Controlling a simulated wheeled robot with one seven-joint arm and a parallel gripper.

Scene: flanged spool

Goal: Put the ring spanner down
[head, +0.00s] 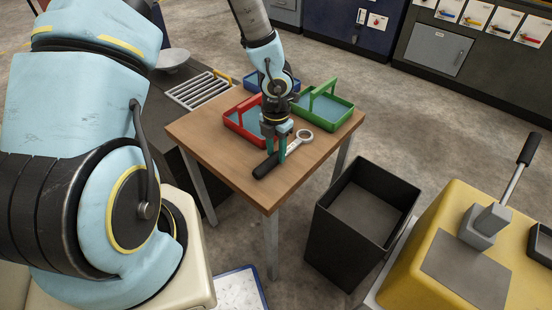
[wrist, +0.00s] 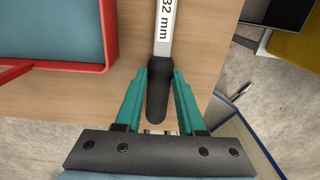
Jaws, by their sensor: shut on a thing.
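The ring spanner (head: 294,142) has a bright metal shank and ring end, with a black handle (wrist: 158,95). In the head view its ring points to the upper right and its handle to the lower left. My gripper (head: 275,154) points down over the wooden table (head: 220,150). Its green fingers (wrist: 160,76) are shut on the black handle, one on each side. The shank in the wrist view reads "32 mm". The spanner is at or just above the tabletop; I cannot tell whether it touches.
A red tray (head: 229,122), a green tray (head: 341,118) and a blue tray (head: 252,86) stand at the table's back. The front of the table is bare. A black bin (head: 333,230) and a yellow machine (head: 425,262) stand to the right.

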